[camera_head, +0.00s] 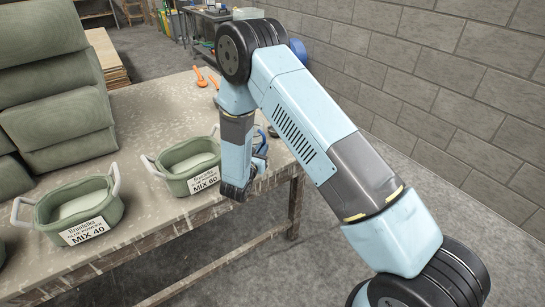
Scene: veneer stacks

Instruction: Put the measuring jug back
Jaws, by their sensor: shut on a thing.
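My gripper (254,172) hangs low at the front right edge of the workbench (150,130), just right of the tub labelled MIX 60. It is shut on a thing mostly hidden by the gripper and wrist. A little dark blue shows beside the fingers, probably part of the measuring jug. I cannot make out the jug's body, its handle, or whether it touches the bench.
Green tubs labelled MIX 40 (78,210) and MIX 60 (187,163) stand on the bench, white handles up. Orange utensils (201,77) lie farther back. A block wall (450,80) stands right; the floor before it is clear.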

